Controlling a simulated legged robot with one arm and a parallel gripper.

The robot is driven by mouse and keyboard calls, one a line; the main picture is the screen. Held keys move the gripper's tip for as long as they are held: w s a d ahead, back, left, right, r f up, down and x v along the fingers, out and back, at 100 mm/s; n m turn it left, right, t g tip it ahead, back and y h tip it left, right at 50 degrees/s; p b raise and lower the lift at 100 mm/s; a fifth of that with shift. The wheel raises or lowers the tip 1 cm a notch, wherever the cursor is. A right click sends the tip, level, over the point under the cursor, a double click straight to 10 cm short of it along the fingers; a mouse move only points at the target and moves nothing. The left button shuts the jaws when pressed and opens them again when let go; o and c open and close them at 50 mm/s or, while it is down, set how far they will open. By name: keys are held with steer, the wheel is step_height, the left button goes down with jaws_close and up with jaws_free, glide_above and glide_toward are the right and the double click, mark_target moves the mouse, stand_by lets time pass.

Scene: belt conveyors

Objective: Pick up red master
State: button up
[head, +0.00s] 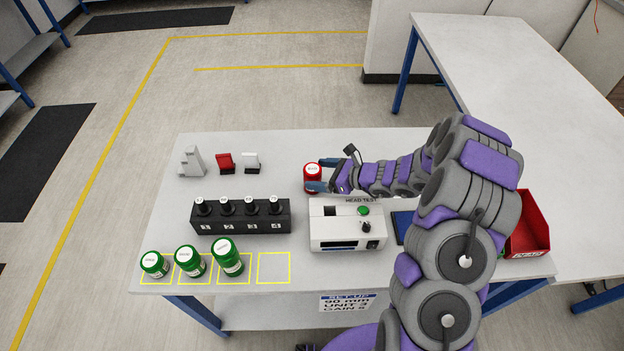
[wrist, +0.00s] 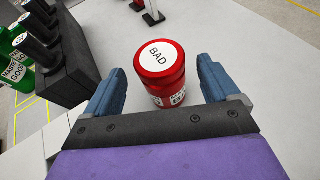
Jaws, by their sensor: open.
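The red master is a red canister (head: 312,180) with a white top, standing upright on the white table behind the grey test box. In the wrist view its lid (wrist: 158,57) reads "BAD". My gripper (head: 319,175) reaches it from the right in the head view. In the wrist view my open gripper (wrist: 162,90) has one blue finger on each side of the red canister. A gap shows between the canister and the left finger; the right finger is closer to it. Whether that finger touches cannot be told.
A grey "HEAD TEST" box (head: 347,230) stands in front of the canister. A black block with several numbered black-knobbed pieces (head: 241,217) is to its left. Three green canisters (head: 190,261) stand in yellow squares, the rightmost square empty. A red bin (head: 527,226) is at right.

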mark_target(307, 173)
steer(key=b+x, duration=0.1)
steer(key=x, duration=0.4)
steer(key=shift+f, duration=0.15)
steer(key=shift+w+a, duration=0.1)
steer(key=shift+a, duration=0.1)
steer(key=shift+d, duration=0.35)
steer(key=c, duration=0.6)
steer(key=shift+a, duration=0.15)
steer(key=c, duration=0.7)
